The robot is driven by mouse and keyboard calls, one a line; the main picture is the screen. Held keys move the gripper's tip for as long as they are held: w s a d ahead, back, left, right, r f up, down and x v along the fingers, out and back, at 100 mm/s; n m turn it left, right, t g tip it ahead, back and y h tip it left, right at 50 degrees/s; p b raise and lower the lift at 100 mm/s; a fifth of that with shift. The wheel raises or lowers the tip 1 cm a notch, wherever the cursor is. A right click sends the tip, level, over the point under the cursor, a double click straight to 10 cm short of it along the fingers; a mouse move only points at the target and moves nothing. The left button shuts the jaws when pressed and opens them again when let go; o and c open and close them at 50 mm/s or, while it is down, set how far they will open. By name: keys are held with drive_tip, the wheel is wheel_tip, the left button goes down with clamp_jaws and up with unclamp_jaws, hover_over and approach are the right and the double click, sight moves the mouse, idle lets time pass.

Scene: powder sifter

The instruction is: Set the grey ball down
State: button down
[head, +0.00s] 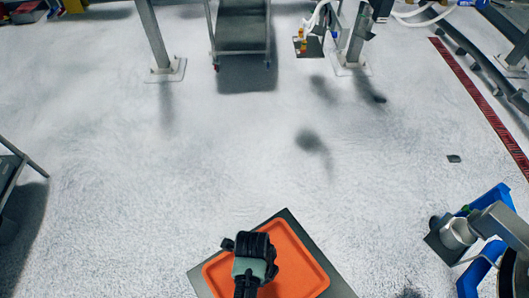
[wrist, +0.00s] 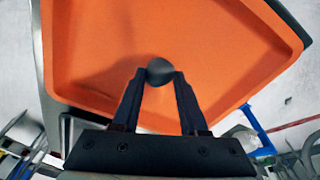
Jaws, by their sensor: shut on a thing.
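The grey ball (wrist: 160,71) shows in the wrist view, between the fingertips of my gripper (wrist: 158,78), which is shut on it. The ball is over the orange tray (wrist: 225,62). I cannot tell whether it touches the tray floor. In the head view my gripper (head: 256,245) is over the left part of the orange tray (head: 305,275). There the ball is hidden by the gripper and arm.
The tray rests on a grey tabletop (head: 338,283). Blue bins (head: 478,270) and a white cup-like part (head: 456,233) stand at the lower right. A wheeled metal cart (head: 241,28) stands at the back. The pale floor between is mostly clear.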

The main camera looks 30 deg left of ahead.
drive_tip(key=shift+f, duration=0.3)
drive_tip(key=shift+f, duration=0.15)
drive_tip(key=shift+c, duration=2.2)
unclamp_jaws()
